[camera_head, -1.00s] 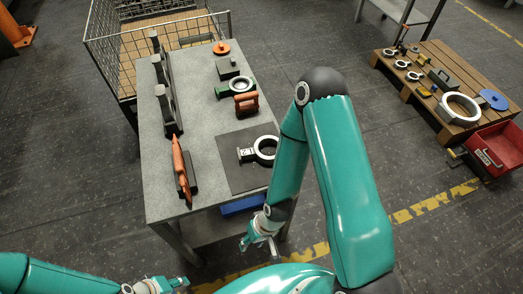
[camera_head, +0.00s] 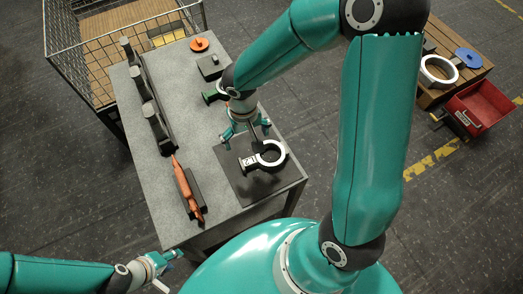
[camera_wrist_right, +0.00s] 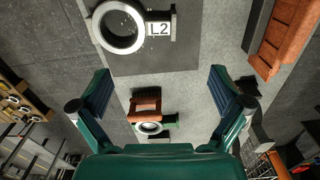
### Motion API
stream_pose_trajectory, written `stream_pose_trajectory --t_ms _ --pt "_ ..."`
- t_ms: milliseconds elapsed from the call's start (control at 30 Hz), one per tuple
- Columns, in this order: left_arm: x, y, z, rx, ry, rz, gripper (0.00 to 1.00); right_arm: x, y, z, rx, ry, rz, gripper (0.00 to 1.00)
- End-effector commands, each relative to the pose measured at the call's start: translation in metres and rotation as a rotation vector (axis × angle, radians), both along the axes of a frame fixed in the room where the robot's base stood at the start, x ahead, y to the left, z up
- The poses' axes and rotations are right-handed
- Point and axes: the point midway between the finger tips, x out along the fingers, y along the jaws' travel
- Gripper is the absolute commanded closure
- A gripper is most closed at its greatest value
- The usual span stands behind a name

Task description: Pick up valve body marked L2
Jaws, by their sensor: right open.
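The valve body marked L2 (camera_head: 272,151) has a pale ring and a dark flange with a white L2 label. It lies on a dark mat (camera_head: 262,188) near the table's front right corner. It also shows at the top of the right wrist view (camera_wrist_right: 120,28), with the label readable. My right gripper (camera_head: 247,137) is open and empty above the table, just behind the valve body in the head view. Its spread fingers show in the right wrist view (camera_wrist_right: 160,80), with the valve body beyond them. My left gripper (camera_head: 172,270) is open and empty, off the table's front edge.
An orange tool (camera_head: 187,187) on a dark block and a row of dark uprights (camera_head: 151,110) stand on the table's left. An orange part (camera_wrist_right: 145,103) and a ring with green (camera_wrist_right: 150,128) lie behind the mat. A red bin (camera_head: 480,108) stands right.

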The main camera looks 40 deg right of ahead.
Motion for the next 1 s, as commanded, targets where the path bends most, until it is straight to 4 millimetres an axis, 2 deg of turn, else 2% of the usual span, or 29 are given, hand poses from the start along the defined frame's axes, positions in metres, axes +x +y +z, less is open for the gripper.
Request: stream_pose_trajectory --t_ms 233,400,767,933,1000 --pt "0.0 0.0 -0.007 0.0 0.0 0.0 0.6 -0.009 -0.008 -0.057 0.004 0.01 -0.024 0.0" --pt "0.0 0.0 -0.013 0.0 0.0 0.0 0.6 -0.009 -0.009 -0.088 0.004 0.007 -0.028 0.0" --pt "0.0 0.0 -0.013 0.0 0.0 0.0 0.6 -0.006 -0.01 -0.112 0.006 0.005 -0.031 0.0" --pt "0.0 0.0 -0.01 0.0 0.0 0.0 0.6 -0.001 -0.01 -0.134 0.006 0.007 -0.03 0.0" --pt "0.0 0.0 -0.014 0.0 -0.001 0.0 0.6 -0.001 -0.01 -0.145 0.006 0.005 -0.03 0.0"
